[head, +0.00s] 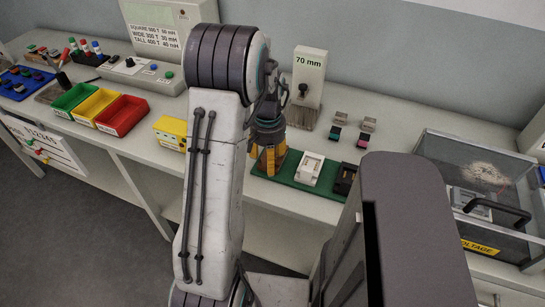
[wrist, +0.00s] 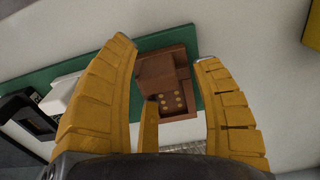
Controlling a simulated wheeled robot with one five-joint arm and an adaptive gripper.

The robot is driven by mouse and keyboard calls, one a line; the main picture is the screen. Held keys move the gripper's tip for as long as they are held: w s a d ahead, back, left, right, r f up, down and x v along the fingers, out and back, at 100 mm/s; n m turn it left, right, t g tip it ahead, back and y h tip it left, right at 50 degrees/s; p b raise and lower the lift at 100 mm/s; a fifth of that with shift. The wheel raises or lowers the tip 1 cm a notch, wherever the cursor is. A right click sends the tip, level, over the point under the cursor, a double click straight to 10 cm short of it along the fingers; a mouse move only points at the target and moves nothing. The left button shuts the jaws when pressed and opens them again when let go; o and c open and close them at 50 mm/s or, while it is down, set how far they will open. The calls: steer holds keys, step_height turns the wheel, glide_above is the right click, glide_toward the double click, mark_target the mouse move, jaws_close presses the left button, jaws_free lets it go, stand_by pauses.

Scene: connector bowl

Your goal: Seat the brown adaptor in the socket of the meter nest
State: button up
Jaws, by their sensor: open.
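The brown adaptor (wrist: 164,82) is a stepped brown block with several gold contacts, on the green strip (wrist: 205,62). In the head view the adaptor (head: 291,161) is partly hidden behind my gripper (head: 270,165). In the wrist view my gripper (wrist: 172,85) is open. Its yellow fingers stand to the left and right of the adaptor, with a visible gap at the right. A third finger reaches up in front of the adaptor's lower left; I cannot tell whether it touches. A grey unit (head: 470,205) inside the clear-walled case at right may be the meter nest; its socket is not clear.
White (head: 310,166) and black (head: 346,180) blocks share the green strip. The "70 mm" block (head: 306,85) stands behind, beside several small connectors (head: 362,142). The clear case (head: 470,165) with a black handle stands right. Coloured bins (head: 97,103) and a yellow block (head: 170,132) stand left.

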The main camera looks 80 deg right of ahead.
steer(key=shift+f, duration=0.3)
steer(key=shift+c, duration=0.3)
jaws_close()
